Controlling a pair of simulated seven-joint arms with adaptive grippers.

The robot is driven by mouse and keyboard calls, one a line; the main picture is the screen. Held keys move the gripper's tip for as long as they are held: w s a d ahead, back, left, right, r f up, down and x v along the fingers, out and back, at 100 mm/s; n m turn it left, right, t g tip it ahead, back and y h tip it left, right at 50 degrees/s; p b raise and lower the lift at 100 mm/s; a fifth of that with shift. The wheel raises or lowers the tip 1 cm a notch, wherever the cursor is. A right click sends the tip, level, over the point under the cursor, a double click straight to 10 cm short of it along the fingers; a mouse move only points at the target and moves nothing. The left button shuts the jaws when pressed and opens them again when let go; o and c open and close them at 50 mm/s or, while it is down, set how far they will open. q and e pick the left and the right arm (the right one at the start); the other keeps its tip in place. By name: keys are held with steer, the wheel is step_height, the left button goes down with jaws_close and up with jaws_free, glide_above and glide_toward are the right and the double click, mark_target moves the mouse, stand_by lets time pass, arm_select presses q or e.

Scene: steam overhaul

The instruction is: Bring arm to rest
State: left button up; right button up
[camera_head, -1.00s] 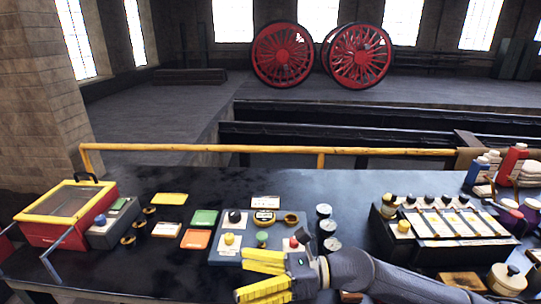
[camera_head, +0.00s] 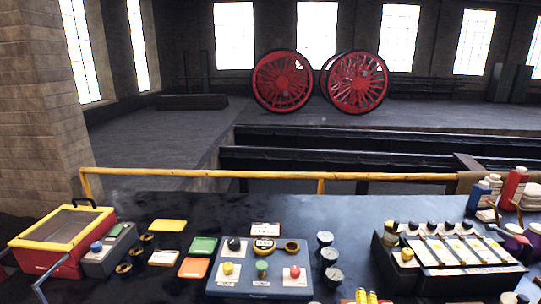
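Only the yellow fingertips of my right gripper (camera_head: 366,297) show, at the bottom edge of the head view, just right of the grey control panel (camera_head: 262,285). The rest of it is cut off, so I cannot tell whether it is open or shut. No held thing is visible. My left gripper is not in view. The panel carries a yellow knob (camera_head: 228,268), a green knob (camera_head: 262,267) and a red knob (camera_head: 295,272).
A red box with a yellow-framed lid (camera_head: 62,238) stands at the left of the dark bench. Small round gauges (camera_head: 330,256) stand beside the panel. A rack with levers (camera_head: 455,250) and bottles (camera_head: 512,188) are at the right. A yellow rail (camera_head: 250,174) runs behind.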

steer(key=s+d+f+m+g+h, duration=0.25)
steer(key=s+d+f+g, duration=0.3)
steer(key=s+f, duration=0.4)
steer(key=s+d+f+m+g+h, duration=0.2)
steer(key=s+d+f+m+g, duration=0.25)
steer(key=s+d+f, duration=0.5)
steer(key=s+a+f+g+y, duration=0.1)
steer(key=a+f, duration=0.2)
steer(key=f, duration=0.7)
steer(key=s+a+f+g+y, duration=0.1)
steer(key=s+a+f, duration=0.15)
steer(key=f, duration=0.75)
steer(key=s+a+f+g+y, duration=0.1)
steer(key=a+f+y, duration=0.15)
steer(key=f, duration=0.85)
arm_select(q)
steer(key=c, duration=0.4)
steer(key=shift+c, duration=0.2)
arm_select(e)
steer(key=s+f+m+g, duration=0.2)
steer(key=s+f, duration=1.7)
steer(key=s, duration=0.2)
steer(key=shift+a+g+y, duration=0.3)
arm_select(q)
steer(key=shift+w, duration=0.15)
arm_select(e)
steer(key=shift+s, duration=0.1)
